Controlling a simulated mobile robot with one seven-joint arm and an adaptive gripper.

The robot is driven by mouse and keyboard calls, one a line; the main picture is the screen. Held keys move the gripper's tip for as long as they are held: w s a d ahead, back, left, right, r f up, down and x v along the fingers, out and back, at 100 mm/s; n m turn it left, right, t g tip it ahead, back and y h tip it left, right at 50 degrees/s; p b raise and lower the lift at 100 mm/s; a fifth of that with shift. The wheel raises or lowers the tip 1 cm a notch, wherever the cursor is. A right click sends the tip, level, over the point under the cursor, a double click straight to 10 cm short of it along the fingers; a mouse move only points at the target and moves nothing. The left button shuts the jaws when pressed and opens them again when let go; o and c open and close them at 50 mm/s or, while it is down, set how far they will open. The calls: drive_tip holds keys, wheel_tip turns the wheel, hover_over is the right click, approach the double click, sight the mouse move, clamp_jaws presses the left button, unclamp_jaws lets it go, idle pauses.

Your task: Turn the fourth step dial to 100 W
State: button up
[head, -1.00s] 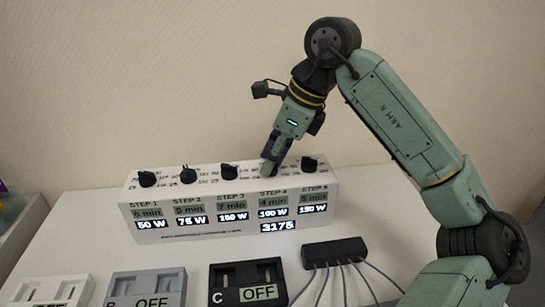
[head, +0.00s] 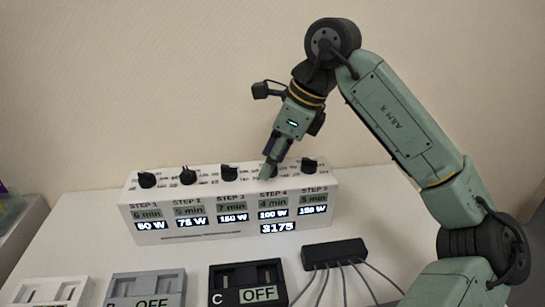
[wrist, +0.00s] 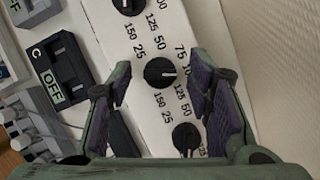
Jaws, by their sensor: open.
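The white step panel (head: 180,238) has a row of black dials on top and lit readouts on its front. The step 4 readout (head: 273,214) shows 100 W. The fourth dial (wrist: 160,72) sits between the spread fingers of my gripper (wrist: 163,85) in the wrist view, with a gap at each side. Its white pointer line points right there. In the head view my gripper (head: 268,172) points down at the panel and hides this dial. The fifth dial (head: 310,165) and third dial (head: 229,172) stand on either side.
The first dial (head: 147,180) and second dial (head: 188,176) are farther left. A black box marked C (head: 225,290), a grey box (head: 125,287) and a white box (head: 50,291) stand in front. A black cable block (head: 334,254) lies at front right. A wall is behind.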

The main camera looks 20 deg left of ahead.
drive_tip(key=v, duration=1.2)
